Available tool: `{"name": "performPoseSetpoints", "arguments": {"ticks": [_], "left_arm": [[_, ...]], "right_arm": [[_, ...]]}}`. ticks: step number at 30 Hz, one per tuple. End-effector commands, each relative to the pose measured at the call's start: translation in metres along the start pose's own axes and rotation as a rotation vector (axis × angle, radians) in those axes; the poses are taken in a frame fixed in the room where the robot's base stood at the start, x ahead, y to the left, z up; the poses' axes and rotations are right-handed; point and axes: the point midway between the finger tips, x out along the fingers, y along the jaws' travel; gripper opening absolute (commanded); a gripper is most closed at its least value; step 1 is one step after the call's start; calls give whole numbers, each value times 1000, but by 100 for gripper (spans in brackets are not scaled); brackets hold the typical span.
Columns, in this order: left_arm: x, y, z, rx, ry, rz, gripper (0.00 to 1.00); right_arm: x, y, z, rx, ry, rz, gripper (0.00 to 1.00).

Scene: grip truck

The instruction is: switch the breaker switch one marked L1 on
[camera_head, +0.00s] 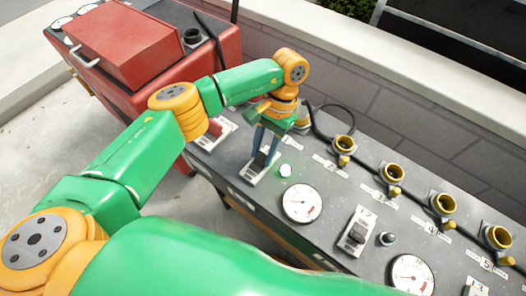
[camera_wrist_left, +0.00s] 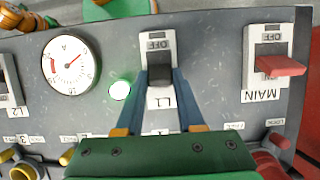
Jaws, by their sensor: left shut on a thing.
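The L1 breaker switch (camera_wrist_left: 160,44) is a pale plate with a black lever, marked OFF at one end and L1 at the other in the left wrist view. My left gripper (camera_wrist_left: 162,78) is shut on the black lever, with one blue finger on each side. In the head view, the L1 switch (camera_head: 255,175) sits near the panel's left end, below my left gripper (camera_head: 264,150), whose fingers partly hide it. The round lamp (camera_wrist_left: 119,90) beside L1 glows green-white. My right gripper is not in view.
The MAIN switch (camera_wrist_left: 268,50) with a red lever is beside L1. A gauge (camera_head: 301,203), the L2 switch (camera_head: 357,232) and a dark lamp (camera_head: 388,238) lie along the grey panel. Yellow sockets (camera_head: 393,173) line the back edge. A red box (camera_head: 122,45) stands left.

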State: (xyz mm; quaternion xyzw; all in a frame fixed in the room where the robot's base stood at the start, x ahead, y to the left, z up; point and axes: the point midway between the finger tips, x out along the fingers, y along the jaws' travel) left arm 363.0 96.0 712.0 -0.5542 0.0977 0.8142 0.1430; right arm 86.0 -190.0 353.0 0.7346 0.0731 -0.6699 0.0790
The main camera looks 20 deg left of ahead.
Motion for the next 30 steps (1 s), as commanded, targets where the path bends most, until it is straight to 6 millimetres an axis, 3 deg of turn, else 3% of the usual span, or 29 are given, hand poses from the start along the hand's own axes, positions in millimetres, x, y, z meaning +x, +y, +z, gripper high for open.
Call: {"name": "performPoseSetpoints", "arguments": {"ticks": [1, 4, 14, 20, 22, 30], "left_arm": [[-1, 0, 0, 0, 0, 0, 42], [-1, 0, 0, 0, 0, 0, 68], [-4, 0, -1, -1, 2, 0, 68], [-45, 0, -2, -2, 5, -2, 68], [-60, 0, 0, -2, 2, -2, 68], [-72, 0, 0, 0, 1, -1, 68]], "right_arm": [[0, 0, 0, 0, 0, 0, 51], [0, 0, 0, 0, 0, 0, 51], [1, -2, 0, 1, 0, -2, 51], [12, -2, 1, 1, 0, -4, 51], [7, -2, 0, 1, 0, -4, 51], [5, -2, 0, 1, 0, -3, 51]]}}
